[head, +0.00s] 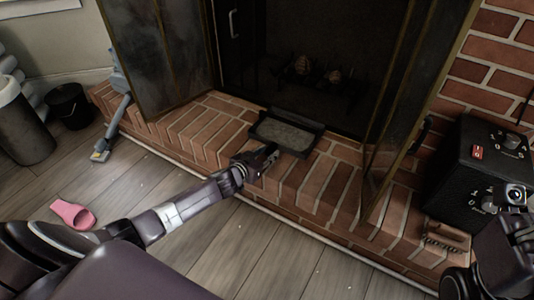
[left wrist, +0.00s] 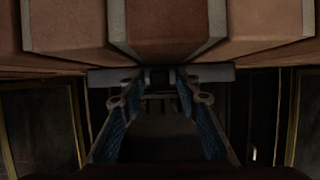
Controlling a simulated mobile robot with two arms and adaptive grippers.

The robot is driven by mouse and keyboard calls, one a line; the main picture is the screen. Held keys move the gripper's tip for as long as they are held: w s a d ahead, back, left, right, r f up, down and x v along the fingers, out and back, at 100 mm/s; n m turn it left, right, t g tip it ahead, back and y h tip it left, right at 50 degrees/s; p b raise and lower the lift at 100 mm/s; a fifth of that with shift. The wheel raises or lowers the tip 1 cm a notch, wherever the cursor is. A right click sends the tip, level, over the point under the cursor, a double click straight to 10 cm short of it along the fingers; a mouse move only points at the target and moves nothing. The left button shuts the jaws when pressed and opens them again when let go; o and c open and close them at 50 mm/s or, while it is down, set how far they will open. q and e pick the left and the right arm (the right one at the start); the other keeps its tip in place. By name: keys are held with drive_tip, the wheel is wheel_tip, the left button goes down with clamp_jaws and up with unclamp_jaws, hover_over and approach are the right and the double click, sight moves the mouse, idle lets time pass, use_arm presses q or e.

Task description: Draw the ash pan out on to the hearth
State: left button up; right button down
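The ash pan (head: 285,134) is a shallow dark tray with grey ash in it. It lies on the brick hearth just in front of the fireplace opening. My left gripper (head: 266,158) is low over the hearth at the pan's front edge. In the left wrist view its two blue-padded fingers (left wrist: 160,98) stand apart, tips close to a grey bar (left wrist: 108,77) with a dark piece in the middle. Whether the fingertips touch that piece I cannot tell. My right arm shows only in part at the lower right; its fingers cannot be made out.
The brick hearth (head: 205,132) has free room left of the pan. Glass doors stand open left (head: 165,55) and right (head: 385,170). A black box with knobs (head: 478,165) stands at the right. A pink slipper (head: 73,214) and a black bucket (head: 69,105) are on the floor.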

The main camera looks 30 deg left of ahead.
use_arm(q)
drive_tip(key=shift+o, duration=0.3)
drive_tip(key=v, duration=1.2)
drive_tip(key=shift+d, duration=0.1)
idle(0.3)
